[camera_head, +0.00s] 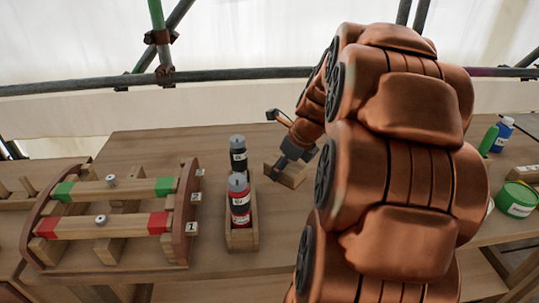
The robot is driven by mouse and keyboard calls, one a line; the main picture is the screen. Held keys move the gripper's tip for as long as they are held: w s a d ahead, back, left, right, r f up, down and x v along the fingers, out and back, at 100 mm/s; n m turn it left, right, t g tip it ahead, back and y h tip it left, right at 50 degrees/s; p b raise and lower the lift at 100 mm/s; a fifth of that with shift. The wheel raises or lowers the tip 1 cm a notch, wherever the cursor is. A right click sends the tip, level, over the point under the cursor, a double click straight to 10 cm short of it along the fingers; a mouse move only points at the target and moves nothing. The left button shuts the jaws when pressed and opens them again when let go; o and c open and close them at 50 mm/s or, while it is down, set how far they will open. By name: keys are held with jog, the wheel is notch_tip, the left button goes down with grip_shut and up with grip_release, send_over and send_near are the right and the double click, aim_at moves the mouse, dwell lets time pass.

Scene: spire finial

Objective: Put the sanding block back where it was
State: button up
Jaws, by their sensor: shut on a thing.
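My gripper (281,168) is small and dark in the picture, beyond the middle of the bench. It points down into or right at a small, low wooden tray (295,181). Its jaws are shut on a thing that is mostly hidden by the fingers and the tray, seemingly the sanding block. I cannot tell whether the block touches the tray floor. My copper-coloured arm covers much of the right half of the view.
A wooden caddy (242,238) left of the tray holds a black bottle (238,158) and a red bottle (240,205). Further left is a wooden rack (183,215) with green-ended and red-ended bars. A blue bottle (503,133) and green tin (516,199) stand right.

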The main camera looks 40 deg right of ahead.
jog(key=shift+w+f, duration=0.2)
jog(key=shift+f, duration=0.45)
jog(key=shift+w+d+f, duration=0.1)
jog(key=shift+w+d, duration=0.05)
jog(key=shift+w, duration=0.1)
jog(key=w+d, duration=0.3)
jog(key=w+d+f, duration=0.1)
jog(key=w+d, duration=0.3)
jog(key=w+d+p, duration=0.1)
jog(key=w+d, duration=0.2)
jog(key=w, duration=0.1)
jog(key=shift+w+d+f, duration=0.1)
jog(key=shift+d+f, duration=0.1)
jog(key=shift+d, duration=0.1)
jog(key=shift+f, duration=1.75)
jog(key=shift+f, duration=0.1)
jog(key=o, duration=1.1)
